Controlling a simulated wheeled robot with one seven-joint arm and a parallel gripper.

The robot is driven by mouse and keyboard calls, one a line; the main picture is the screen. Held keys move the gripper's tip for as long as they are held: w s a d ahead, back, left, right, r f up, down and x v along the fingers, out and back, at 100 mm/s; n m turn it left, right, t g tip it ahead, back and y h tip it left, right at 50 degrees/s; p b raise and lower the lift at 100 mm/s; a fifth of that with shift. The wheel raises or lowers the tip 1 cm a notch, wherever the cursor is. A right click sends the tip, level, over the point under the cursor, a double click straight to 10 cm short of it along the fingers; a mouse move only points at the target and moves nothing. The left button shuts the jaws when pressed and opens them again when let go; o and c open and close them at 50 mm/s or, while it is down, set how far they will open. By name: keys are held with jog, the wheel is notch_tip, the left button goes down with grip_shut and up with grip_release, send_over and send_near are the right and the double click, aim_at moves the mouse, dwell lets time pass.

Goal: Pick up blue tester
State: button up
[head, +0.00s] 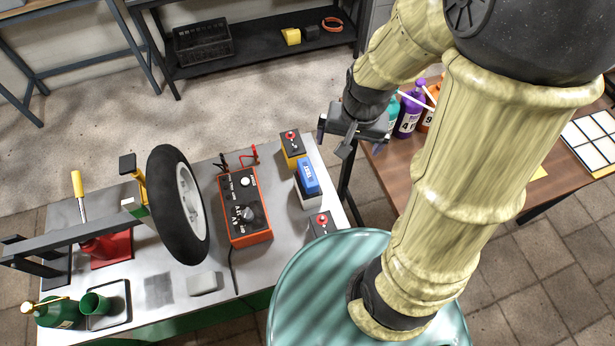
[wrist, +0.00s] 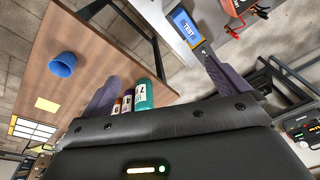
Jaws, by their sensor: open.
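The blue tester (head: 308,176), a small blue block with white lettering, sits on a pale block near the right edge of the metal workbench. In the wrist view, the blue tester (wrist: 186,26) shows near the top with the word TEST legible. My gripper (head: 350,138) is open and empty, above and to the right of the tester in the head view. In the wrist view, the two purple fingers of my gripper (wrist: 160,84) are spread wide. The tester lies beyond the right finger, not between the fingers.
An orange charger (head: 245,207) with cables and an upright wheel (head: 178,205) stand left on the workbench (head: 175,290). A wooden table (head: 405,185) with bottles (head: 409,115) is on the right.

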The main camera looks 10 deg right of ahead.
aim_at(312, 171)
jog(key=w+a+f+m+g+b, duration=0.2)
jog(key=w+a+f+m, duration=0.4)
jog(key=m, duration=0.6)
notch_tip(312, 171, down, 4)
jog(key=shift+w+a+r+b, duration=0.15)
jog(key=shift+w+a+b, duration=0.1)
jog(key=shift+w+b, duration=0.7)
jog(key=shift+w, duration=0.1)
notch_tip(312, 171, down, 12)
jog(key=shift+r, duration=0.1)
jog(key=shift+f, duration=0.2)
